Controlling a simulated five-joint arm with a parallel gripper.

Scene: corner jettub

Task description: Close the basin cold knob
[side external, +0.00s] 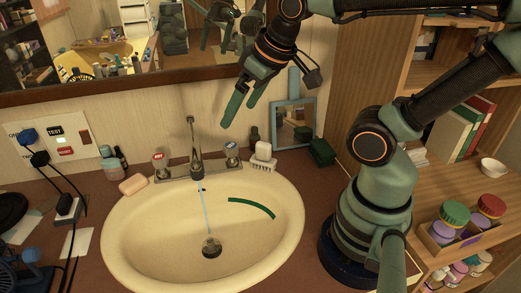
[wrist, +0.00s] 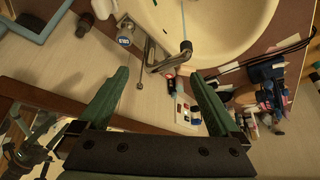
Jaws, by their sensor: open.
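The basin cold knob (side external: 232,149) is a small knob with a blue-labelled top, right of the faucet (side external: 195,150). It also shows in the wrist view (wrist: 125,34), above the left fingertip. The hot knob (side external: 159,162), with a red top, is on the faucet's left. A thin stream of water (side external: 205,212) falls from the spout into the cream basin (side external: 140,240). My gripper (side external: 237,122) is open and empty, with its fingers pointing down above and behind the cold knob, apart from it. In the wrist view the fingertips (wrist: 160,76) are wide apart.
The wall mirror's bottom edge (side external: 100,85) is behind my gripper.

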